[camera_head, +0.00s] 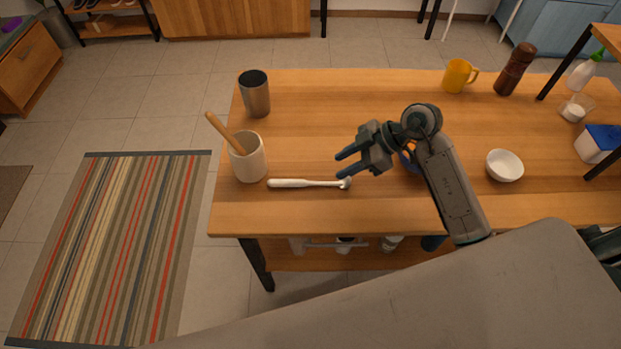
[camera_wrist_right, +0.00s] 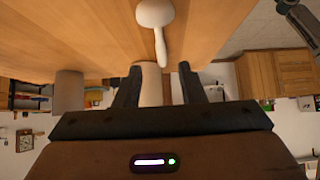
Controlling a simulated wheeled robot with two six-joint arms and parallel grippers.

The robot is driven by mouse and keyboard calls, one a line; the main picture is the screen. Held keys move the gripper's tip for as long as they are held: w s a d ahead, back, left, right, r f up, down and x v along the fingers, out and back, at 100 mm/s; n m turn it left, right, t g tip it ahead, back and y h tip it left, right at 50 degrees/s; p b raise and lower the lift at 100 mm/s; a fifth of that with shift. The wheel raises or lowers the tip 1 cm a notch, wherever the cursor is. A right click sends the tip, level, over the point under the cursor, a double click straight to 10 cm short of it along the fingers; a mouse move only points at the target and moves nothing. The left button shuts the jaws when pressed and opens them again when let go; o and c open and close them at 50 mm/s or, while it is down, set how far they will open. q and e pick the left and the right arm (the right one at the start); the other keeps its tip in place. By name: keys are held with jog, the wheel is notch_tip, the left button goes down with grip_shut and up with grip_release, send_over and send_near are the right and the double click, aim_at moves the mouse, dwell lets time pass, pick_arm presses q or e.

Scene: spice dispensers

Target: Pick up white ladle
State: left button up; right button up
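The white ladle (camera_head: 300,183) lies on the wooden table near its front edge, with its handle to the left and its small bowl end to the right. In the right wrist view, the ladle (camera_wrist_right: 156,20) shows at the top, with its bowl end uppermost and its handle pointing down. My right gripper (camera_head: 341,165) is above the table, close to the ladle's bowl end, with its fingers pointing left. In the right wrist view, its fingers (camera_wrist_right: 159,82) are apart with nothing held between them. My left gripper is not in view.
A cream utensil pot (camera_head: 249,160) with a wooden handle (camera_head: 223,132) stands just behind the ladle's handle. A metal cup (camera_head: 256,98) stands farther back. A blue bowl (camera_head: 405,160) is partly hidden by my right arm. A white bowl (camera_head: 504,166) and yellow mug (camera_head: 456,77) are right.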

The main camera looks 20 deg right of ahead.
aim_at(313, 183)
jog(key=x, duration=0.3)
jog(key=shift+w+a+f, duration=0.1)
jog(key=shift+a+f, duration=0.15)
jog(key=shift+a, duration=0.1)
jog(key=shift+d+f+p+x, duration=0.1)
jog(key=shift+p+x, duration=0.3)
jog(key=shift+x, duration=0.9)
jog(key=shift+d+f+p+x, duration=0.1)
jog(key=shift+p+x, duration=0.25)
jog(key=shift+x, duration=1)
grip_shut()
